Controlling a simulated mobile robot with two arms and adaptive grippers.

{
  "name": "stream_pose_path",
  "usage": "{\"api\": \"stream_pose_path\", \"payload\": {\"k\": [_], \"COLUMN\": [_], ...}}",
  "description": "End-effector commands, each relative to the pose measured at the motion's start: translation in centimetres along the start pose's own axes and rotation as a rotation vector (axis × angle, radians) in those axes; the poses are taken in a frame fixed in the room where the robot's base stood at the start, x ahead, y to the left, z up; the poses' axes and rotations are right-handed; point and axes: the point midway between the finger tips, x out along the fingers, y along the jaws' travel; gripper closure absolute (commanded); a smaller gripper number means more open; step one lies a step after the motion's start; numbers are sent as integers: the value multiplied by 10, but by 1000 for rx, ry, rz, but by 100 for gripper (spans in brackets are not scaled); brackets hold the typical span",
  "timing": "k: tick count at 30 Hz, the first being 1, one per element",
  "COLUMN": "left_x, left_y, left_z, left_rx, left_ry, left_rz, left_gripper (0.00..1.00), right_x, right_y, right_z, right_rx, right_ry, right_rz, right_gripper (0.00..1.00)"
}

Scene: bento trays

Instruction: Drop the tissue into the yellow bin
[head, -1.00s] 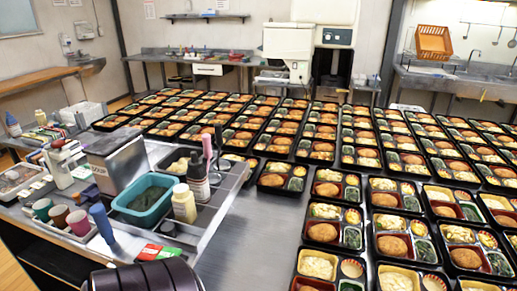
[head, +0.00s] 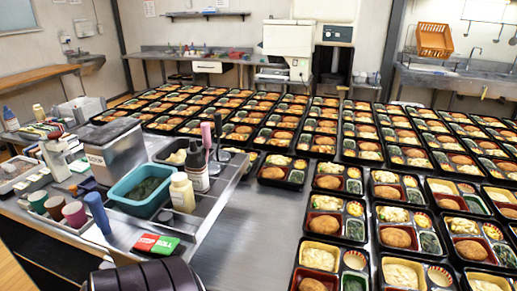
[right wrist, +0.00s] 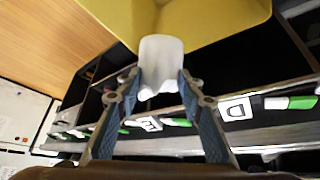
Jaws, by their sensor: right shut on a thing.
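My right gripper (right wrist: 158,82) shows in the right wrist view, its two fingers shut on a crumpled white tissue (right wrist: 161,62). The tissue sticks out past the fingertips. The yellow bin (right wrist: 222,22) is at the top of the same view, beyond the tissue, and is cut off by the picture edge. The tissue's far end overlaps the bin's near edge in the picture; I cannot tell whether it is over the opening. Neither the bin nor the tissue shows in the head view. My left gripper is not in view.
In the head view, a metal counter (head: 255,225) carries many filled bento trays (head: 325,225). A teal tub (head: 141,205), bottles and cups crowd its left side. In the right wrist view, a dark shelf with labelled packets (right wrist: 240,108) lies under the gripper; a wooden surface (right wrist: 60,45) is at left.

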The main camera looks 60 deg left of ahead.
Motion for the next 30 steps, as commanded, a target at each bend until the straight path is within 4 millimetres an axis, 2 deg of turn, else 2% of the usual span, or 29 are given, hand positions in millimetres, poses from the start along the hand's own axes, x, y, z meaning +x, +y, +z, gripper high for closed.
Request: {"api": "stream_pose_path", "payload": {"k": [6,7,12,23,26,30], "left_x": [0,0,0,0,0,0], "left_y": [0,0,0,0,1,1], "left_z": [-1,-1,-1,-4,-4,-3], "left_rx": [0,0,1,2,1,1], "left_ry": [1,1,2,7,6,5], "left_rz": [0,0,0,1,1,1], "left_gripper": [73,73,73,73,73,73], "right_x": [0,0,0,-4,-16,-42], "right_y": [0,0,0,0,1,2], "right_z": [0,0,0,0,-1,-1], "right_rx": [0,0,0,-1,-3,-4], "right_ry": [1,1,0,1,3,4], "right_rz": [0,0,0,1,2,3], "right_gripper": [96,63,45,45,45,45]}}
